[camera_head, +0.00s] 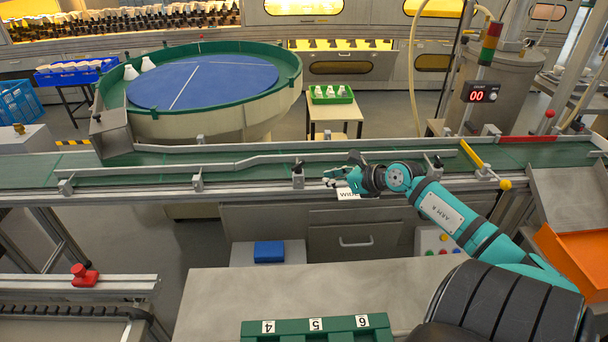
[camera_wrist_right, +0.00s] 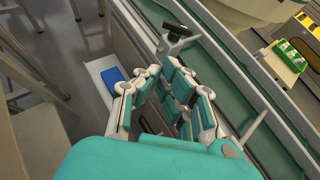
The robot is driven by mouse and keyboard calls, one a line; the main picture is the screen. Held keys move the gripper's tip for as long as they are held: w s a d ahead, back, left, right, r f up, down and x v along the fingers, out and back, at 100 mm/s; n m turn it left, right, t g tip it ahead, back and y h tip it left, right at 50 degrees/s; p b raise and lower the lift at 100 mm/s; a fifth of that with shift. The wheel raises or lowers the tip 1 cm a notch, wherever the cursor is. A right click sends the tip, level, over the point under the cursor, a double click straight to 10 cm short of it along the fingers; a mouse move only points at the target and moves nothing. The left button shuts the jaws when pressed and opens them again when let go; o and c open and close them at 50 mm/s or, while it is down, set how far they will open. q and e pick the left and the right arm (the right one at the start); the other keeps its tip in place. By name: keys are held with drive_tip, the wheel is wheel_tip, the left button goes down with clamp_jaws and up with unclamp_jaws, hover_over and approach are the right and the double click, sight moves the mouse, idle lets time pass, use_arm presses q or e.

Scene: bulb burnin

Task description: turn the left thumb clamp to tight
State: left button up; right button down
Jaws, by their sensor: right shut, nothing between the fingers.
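The left thumb clamp (camera_head: 298,175) is a small grey post with a black knob on the near rail of the green conveyor. In the right wrist view a black thumb knob (camera_wrist_right: 180,31) on a metal stem stands just beyond the fingertips. My right gripper (camera_head: 330,178) is just right of the clamp, above the near rail, its fingers pointing left. It is shut and empty, and it also shows in the right wrist view (camera_wrist_right: 172,82). I see a gap between fingers and knob. Another dark-topped clamp (camera_head: 437,162) stands further right. My left gripper is out of view.
A white label reading WIDE (camera_head: 348,195) is below the gripper, partly covered. A guide rail (camera_head: 230,164) runs along the belt (camera_head: 130,177). A yellow-knobbed lever (camera_head: 505,184) stands to the right. A blue block (camera_head: 269,251) lies lower down, and a green numbered rack (camera_head: 290,327) is in front.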

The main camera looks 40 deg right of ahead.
approach(298, 168)
drive_tip(key=w+f, duration=0.1)
drive_tip(key=w+a+f, duration=0.1)
drive_tip(key=f, duration=0.1)
drive_tip(key=w+f, duration=0.1)
drive_tip(key=shift+w+a+f, duration=0.35)
drive_tip(key=shift+f, duration=0.05)
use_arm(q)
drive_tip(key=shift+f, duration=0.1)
use_arm(e)
drive_tip(key=shift+w+a, duration=0.1)
drive_tip(key=shift+w, duration=0.55)
